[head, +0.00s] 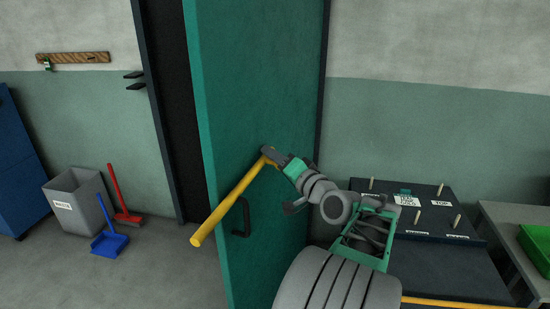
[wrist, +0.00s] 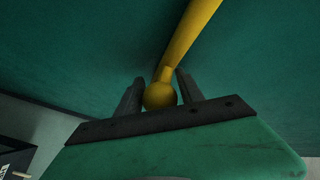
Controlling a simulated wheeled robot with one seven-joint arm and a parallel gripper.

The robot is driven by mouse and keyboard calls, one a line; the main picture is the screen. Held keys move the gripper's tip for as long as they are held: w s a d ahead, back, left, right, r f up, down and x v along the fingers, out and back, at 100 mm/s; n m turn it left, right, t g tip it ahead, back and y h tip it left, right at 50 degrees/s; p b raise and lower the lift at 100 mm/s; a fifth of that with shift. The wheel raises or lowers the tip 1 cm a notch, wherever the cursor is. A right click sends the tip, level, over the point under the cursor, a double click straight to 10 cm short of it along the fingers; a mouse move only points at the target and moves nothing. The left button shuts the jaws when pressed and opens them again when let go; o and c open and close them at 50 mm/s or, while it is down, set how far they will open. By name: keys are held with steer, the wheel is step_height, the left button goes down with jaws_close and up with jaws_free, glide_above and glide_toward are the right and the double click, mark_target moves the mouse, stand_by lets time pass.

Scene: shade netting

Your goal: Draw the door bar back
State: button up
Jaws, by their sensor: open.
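The door bar (head: 224,209) is a yellow rod lying aslant across the green door (head: 240,90), its lower left end sticking out past the door's left edge in the picture. My gripper (head: 270,155) is at the bar's upper right end. In the wrist view the bar (wrist: 188,38) ends in a round yellow knob (wrist: 160,96), which sits between the two dark fingers of my gripper (wrist: 159,88). The fingers are open, with the knob between them; whether either touches it I cannot tell. My gripper partly hides the bar's upper end in the head view.
The door stands ajar, with a dark gap beside the frame (head: 160,90). Two dark prongs (head: 135,80) project left of the frame. A black door handle (head: 242,216) is below the bar. A dark bench with a pegged board (head: 450,215) is at right; a grey bin (head: 75,205) is at left.

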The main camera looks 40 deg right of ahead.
steer(key=shift+s+d, duration=0.1)
jaws_close()
stand_by(0.3)
steer(key=shift+f, duration=0.1)
